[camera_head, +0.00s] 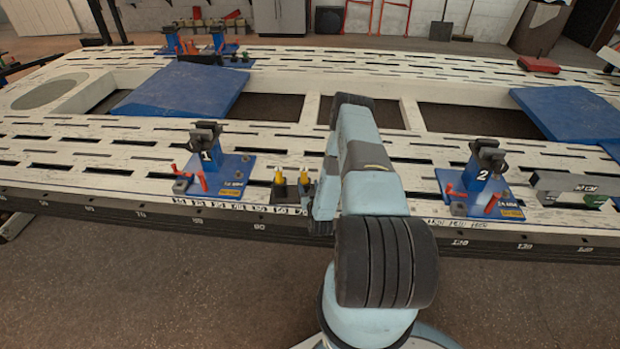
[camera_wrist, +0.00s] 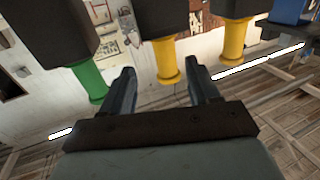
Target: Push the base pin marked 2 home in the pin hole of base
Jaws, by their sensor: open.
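The blue base marked 2 (camera_head: 483,180) stands on the near edge of the slotted bench at right, with a red-handled part (camera_head: 491,203) at its front. A dark pin holder (camera_head: 287,192) with yellow-topped pins (camera_head: 303,176) sits left of my arm, partly hidden by it. In the wrist view a green pin (camera_wrist: 89,80), a middle yellow pin (camera_wrist: 166,62) and another yellow pin (camera_wrist: 232,42) project from dark blocks. My gripper (camera_wrist: 163,78) is open, with the middle yellow pin's end showing between its fingers; depth is unclear. No pin's number is readable.
A similar base marked 1 (camera_head: 206,157) stands at left on the bench (camera_head: 120,185). A grey block with a green part (camera_head: 570,188) lies right of base 2. The floor in front is clear.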

